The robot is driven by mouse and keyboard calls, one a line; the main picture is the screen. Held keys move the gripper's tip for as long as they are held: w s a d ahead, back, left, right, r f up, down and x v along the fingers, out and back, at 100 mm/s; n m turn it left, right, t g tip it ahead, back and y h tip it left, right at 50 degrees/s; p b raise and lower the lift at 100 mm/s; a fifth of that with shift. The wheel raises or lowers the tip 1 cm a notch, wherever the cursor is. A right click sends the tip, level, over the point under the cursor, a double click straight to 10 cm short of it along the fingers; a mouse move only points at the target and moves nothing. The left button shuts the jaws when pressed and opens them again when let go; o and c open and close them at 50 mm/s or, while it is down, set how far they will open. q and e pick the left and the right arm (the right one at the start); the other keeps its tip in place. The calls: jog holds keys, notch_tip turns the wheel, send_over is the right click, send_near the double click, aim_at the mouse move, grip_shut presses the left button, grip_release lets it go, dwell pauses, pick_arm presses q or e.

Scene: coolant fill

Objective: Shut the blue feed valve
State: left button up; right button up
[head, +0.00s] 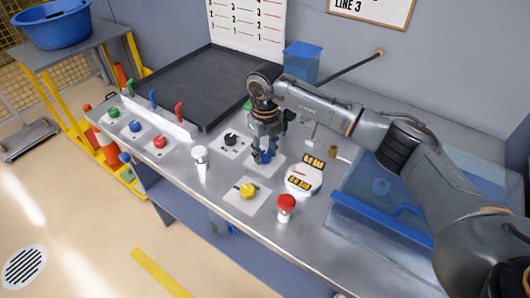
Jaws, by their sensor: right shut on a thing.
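The blue feed valve (265,157) is a small blue knob on a pale square plate (282,160) on the metal bench. My right gripper (266,150) comes down onto it from above and is shut on the knob. The fingers hide much of the knob, so I cannot read which way it is turned. My left gripper is not in view.
A black knob (231,139), a yellow knob (247,191), a white post (200,160), a gauge display (303,179) and a red-capped post (286,207) stand close around. A clear blue tank (350,218) is at right. Coloured levers (153,98) and a dark tray (190,84) are left.

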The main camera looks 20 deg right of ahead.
aim_at(265, 154)
jog(key=shift+m, duration=1.1)
jog(key=o, duration=1.2)
jog(key=shift+c, duration=0.2)
jog(key=shift+r, duration=0.3)
notch_tip(265, 154, up, 11)
jog(key=shift+r, duration=0.2)
